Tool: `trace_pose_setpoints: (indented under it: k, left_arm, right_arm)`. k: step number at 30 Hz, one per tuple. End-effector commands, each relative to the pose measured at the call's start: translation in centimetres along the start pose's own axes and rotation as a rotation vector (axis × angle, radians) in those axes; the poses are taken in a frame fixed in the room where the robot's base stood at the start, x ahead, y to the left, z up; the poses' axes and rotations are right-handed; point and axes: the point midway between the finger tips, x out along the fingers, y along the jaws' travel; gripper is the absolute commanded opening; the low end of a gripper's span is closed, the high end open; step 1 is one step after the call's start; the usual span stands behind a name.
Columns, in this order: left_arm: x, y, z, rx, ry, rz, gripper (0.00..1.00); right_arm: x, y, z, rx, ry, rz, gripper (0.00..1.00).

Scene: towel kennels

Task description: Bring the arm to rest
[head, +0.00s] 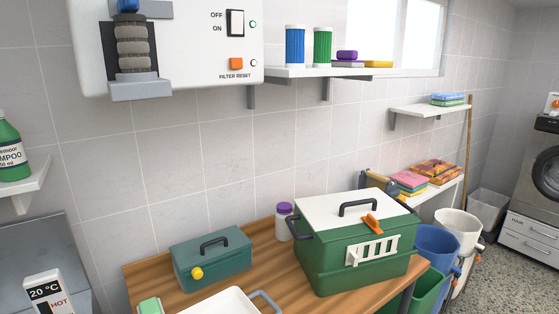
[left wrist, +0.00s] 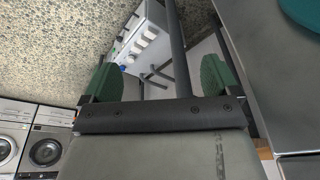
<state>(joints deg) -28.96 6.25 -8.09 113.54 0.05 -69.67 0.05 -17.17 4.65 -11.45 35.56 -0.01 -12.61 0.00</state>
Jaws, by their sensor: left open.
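My left gripper (left wrist: 158,79) shows in the left wrist view with its two green finger pads wide apart. It is open and nothing sits between the pads. Behind the gap are the speckled floor (left wrist: 60,45), a white panel with knobs (left wrist: 147,38) and a dark post (left wrist: 176,50), all apparently away from the fingers. Neither gripper shows in the head view, and my right gripper is in no view.
In the head view, a wooden table (head: 215,283) bears a green kennel box with white lid (head: 350,260), a teal case (head: 215,265) and a purple-capped bottle (head: 284,223). A wall unit (head: 185,45) hangs above. Blue (head: 437,245) and white (head: 460,228) bins stand right.

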Motion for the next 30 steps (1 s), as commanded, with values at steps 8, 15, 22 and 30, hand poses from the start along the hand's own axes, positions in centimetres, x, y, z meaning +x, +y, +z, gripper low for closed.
trace_pose_setpoints:
  k: [8, 15, 22, 30]
  left_arm:
    - [16.5, 0.7, 8.5, 0.013, -0.072, 0.008, 0.90]
    - [25.9, 1.0, 18.9, 0.026, -0.126, 0.013, 0.90]
    - [29.0, 1.0, 25.8, 0.035, -0.154, 0.016, 0.90]
    - [29.2, 1.0, 27.1, 0.037, -0.158, 0.016, 0.90]
  right_arm:
    - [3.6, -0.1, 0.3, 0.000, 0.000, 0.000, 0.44]
    - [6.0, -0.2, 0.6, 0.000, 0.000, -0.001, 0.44]
    - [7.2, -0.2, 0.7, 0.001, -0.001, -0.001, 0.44]
    - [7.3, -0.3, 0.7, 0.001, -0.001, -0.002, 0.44]
